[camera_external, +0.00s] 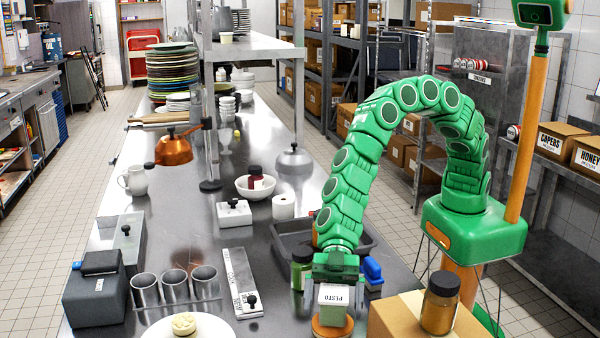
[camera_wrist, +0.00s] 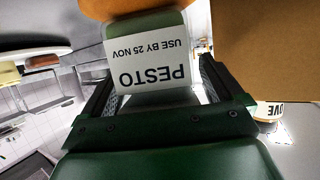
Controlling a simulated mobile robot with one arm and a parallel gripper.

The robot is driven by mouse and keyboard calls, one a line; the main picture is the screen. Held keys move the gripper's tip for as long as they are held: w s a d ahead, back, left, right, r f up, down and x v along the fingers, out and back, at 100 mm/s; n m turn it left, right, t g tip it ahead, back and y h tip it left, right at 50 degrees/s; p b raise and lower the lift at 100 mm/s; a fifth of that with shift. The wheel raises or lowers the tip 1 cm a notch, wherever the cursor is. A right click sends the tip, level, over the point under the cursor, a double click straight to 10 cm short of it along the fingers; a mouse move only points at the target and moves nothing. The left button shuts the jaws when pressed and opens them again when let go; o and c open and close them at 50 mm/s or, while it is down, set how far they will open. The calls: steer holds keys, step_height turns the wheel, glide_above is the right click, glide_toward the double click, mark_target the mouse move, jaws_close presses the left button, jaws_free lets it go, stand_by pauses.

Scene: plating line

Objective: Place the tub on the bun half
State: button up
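The tub (camera_external: 333,304) is a small pale block with a PESTO label. It also shows large in the wrist view (camera_wrist: 150,62), between the fingers. My gripper (camera_external: 331,287) points down at the front of the counter, with a finger against each side of the tub. The bun half (camera_external: 331,331) is a round orange-brown piece directly below the tub. Its edge shows around the tub's lower end, and part of it shows in the wrist view (camera_wrist: 112,8). Whether the tub touches it is hard to tell.
A cardboard box (camera_external: 400,318) with a brown jar (camera_external: 440,303) on it stands close at right. A green jar (camera_external: 300,268) and a blue object (camera_external: 372,270) flank my gripper. A dark tray (camera_external: 290,230) lies behind. A white plate (camera_external: 215,329) is at left.

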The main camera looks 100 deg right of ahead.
steer(key=shift+r, duration=0.1)
steer(key=shift+d+r, duration=0.1)
steer(key=shift+d, duration=0.05)
steer(key=v, duration=1.1)
steer(key=shift+s+d, duration=0.25)
steer(key=shift+r, duration=0.1)
